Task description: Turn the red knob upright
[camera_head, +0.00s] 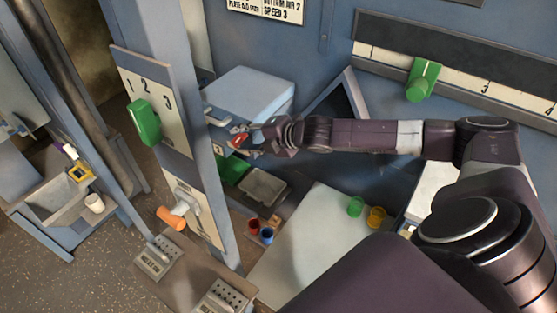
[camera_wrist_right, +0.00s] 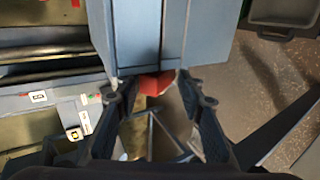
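The red knob (camera_head: 238,138) is small in the head view, at the tip of my right gripper (camera_head: 246,139). In the right wrist view, the red knob (camera_wrist_right: 155,84) shows as a red block below the edge of a blue-grey box. The right gripper's two fingers (camera_wrist_right: 155,92) stand apart on either side of it, with gaps visible, so it looks open. Part of the knob is hidden by the box edge, and its turn angle cannot be told. My left gripper is in neither view.
A blue-grey box (camera_head: 250,92) stands close to the right gripper. A second green knob (camera_head: 422,80) sits on a scale. Small cups (camera_head: 355,206) stand on the pale table (camera_head: 305,250).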

